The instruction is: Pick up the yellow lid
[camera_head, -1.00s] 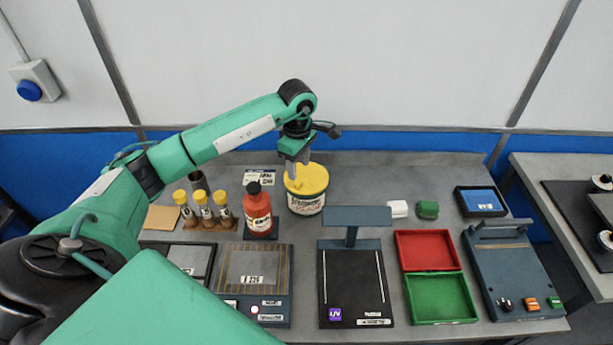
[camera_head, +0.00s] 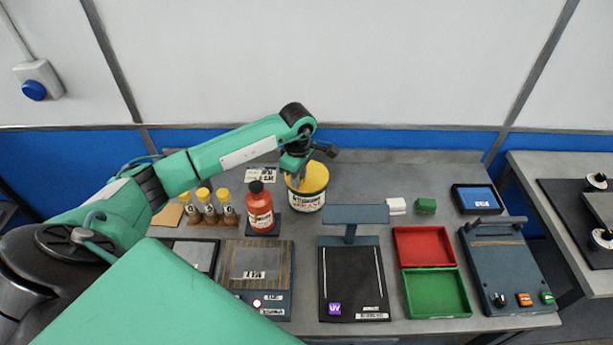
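My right gripper is not in view.
A red bottle (camera_head: 260,213) stands just left of the tub, with several yellow-capped vials (camera_head: 207,208) further left. A dark stand (camera_head: 352,240) is in front to the right. Red (camera_head: 424,229) and green trays (camera_head: 466,280) lie further right.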

